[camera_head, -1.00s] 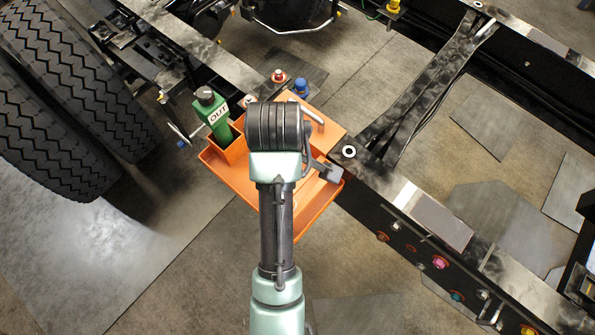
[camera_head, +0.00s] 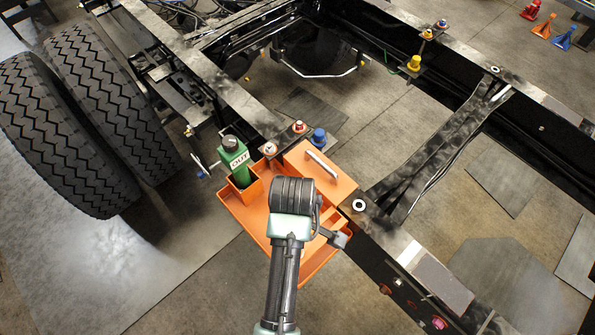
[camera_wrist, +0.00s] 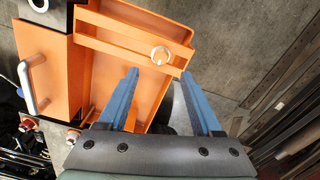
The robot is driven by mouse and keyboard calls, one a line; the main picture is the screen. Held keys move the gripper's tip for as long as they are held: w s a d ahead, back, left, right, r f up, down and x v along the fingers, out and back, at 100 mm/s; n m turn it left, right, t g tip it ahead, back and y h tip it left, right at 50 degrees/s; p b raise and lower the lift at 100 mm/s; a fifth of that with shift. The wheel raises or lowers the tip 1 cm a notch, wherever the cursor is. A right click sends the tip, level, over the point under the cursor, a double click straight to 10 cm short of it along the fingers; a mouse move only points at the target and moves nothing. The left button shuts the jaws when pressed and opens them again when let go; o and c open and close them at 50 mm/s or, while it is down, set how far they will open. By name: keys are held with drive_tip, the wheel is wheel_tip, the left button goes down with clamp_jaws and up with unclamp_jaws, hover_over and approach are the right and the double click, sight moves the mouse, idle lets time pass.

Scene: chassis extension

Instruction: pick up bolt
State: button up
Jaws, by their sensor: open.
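In the wrist view, a small pale round thing (camera_wrist: 161,55) shows at the narrow compartment of the orange tray (camera_wrist: 105,80). It may be the bolt seen end-on, but I cannot tell for sure. My gripper (camera_wrist: 160,77) has two blue fingers spread apart with nothing between them. The pale thing shows just beyond the fingertips, roughly midway between them. In the head view, my arm covers part of the orange tray (camera_head: 240,205), and neither the fingers nor the pale round thing shows clearly.
A green bottle marked OUT (camera_head: 235,160) stands in the tray's left holder. An orange box lid with a handle (camera_head: 320,170) sits at the back. Red-based (camera_head: 299,127) and blue (camera_head: 319,136) fittings stand by the chassis rail (camera_head: 385,225). Big tyres (camera_head: 75,120) are left.

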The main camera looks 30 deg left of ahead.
drive_tip(key=shift+d+f+p, duration=0.1)
drive_tip(key=shift+f+p, duration=0.25)
drive_tip(key=shift+f, duration=0.3)
drive_tip(key=shift+f+p, duration=0.45)
drive_tip(key=shift+f, duration=1.55)
clamp_jaws()
